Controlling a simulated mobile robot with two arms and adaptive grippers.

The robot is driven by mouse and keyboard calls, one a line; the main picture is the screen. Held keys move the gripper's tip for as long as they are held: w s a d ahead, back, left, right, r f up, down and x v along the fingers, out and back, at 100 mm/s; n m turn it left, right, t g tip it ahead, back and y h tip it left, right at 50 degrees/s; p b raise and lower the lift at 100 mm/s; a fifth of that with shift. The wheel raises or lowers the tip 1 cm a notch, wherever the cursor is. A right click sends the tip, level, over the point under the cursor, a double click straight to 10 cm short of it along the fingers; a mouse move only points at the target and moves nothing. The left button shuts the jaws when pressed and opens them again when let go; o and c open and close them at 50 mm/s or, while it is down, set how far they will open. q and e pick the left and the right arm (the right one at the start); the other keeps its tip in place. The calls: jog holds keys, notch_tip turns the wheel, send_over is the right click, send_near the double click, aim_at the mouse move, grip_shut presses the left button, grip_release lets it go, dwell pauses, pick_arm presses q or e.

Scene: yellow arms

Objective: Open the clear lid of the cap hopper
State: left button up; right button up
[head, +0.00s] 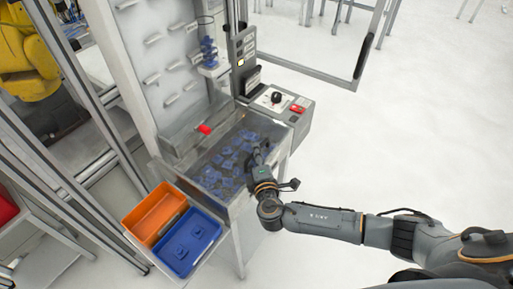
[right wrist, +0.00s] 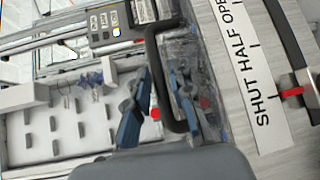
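The cap hopper (head: 187,160) is a grey metal bin with blue caps visible inside, in the middle of the head view. Its clear lid (head: 215,160) is hard to make out against the caps and looks down over them. My right gripper (head: 262,152) is at the hopper's right side. In the right wrist view its two fingers (right wrist: 158,100) are apart, with a black bar handle (right wrist: 155,65) between them. I cannot tell whether either finger touches the handle. My left gripper is not in view.
A scale reading SHUT, HALF, OPEN (right wrist: 250,65) has a red pointer (right wrist: 291,92) beside SHUT. An orange bin (head: 152,212) and a blue bin (head: 188,243) sit in front of the hopper. A control box (head: 280,103) stands behind it. Floor at right is clear.

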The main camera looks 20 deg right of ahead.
jog(key=shift+w+d+f, duration=0.1)
jog(key=shift+w+f, duration=0.05)
jog(key=shift+w, duration=0.55)
grip_shut()
